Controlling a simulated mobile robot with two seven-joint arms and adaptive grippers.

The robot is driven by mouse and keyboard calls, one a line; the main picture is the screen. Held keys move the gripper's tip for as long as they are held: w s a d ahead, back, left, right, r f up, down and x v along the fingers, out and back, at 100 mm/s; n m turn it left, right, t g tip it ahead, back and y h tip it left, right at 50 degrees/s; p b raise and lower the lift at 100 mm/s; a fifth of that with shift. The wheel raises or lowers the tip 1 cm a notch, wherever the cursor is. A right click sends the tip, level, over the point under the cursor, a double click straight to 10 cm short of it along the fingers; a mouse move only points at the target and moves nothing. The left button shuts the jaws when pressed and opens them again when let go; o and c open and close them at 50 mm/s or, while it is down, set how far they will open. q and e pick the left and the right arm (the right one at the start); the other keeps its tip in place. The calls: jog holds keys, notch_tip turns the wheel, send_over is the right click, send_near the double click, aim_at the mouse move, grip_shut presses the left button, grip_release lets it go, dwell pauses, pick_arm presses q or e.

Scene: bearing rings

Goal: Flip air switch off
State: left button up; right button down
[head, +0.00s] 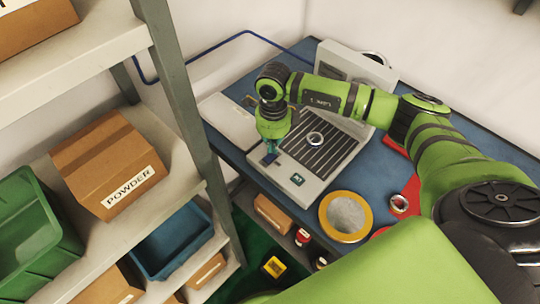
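A grey machine (318,186) with a dark slatted top stands on the blue table. Two small controls show on its front edge: a dark blue one (267,161) at the left and a dark green one (297,179) to its right. I cannot tell from their look which is the air switch or how it is set. My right gripper (270,149) points down just above the dark blue control. I cannot tell whether it touches it. Its fingers are too small to tell open from shut. My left gripper is out of view.
A metal ring (315,138) lies on the slats. A yellow-rimmed round dish (346,216) and another ring (399,203) are to the right on the blue table (376,170). A shelf post (185,100) stands at the left, with a cardboard box (108,165) and bins.

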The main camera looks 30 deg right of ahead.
jog(key=shift+f+b, duration=0.8)
jog(key=shift+f, duration=0.2)
jog(key=shift+s+r, duration=0.1)
jog(key=shift+r, duration=0.05)
jog(key=shift+r+p, duration=0.7)
jog(key=shift+r, duration=0.15)
jog(key=shift+r+p, duration=1.45)
jog(key=shift+r, duration=1.15)
jog(key=shift+f, duration=0.1)
